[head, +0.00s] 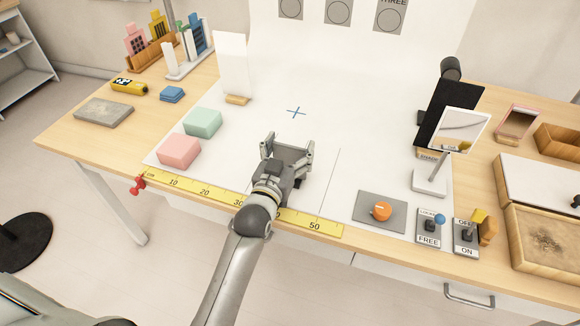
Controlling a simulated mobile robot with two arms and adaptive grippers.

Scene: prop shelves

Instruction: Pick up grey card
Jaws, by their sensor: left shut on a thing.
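My left gripper (287,148) reaches in from the bottom over the white sheet on the table. Its fingers are spread apart on either side of a flat grey piece that looks like the grey card (291,155), and it is shut on it. The gripper body hides the card's lower part, and I cannot tell whether the card touches the sheet. My right gripper is not in view.
A yellow ruler (205,192) runs along the table's front edge. Pink (178,151) and green (203,122) blocks lie left of the gripper. A grey plate with an orange knob (381,211), switches and a tilted mirror (460,130) stand right. The sheet around the blue cross (296,112) is clear.

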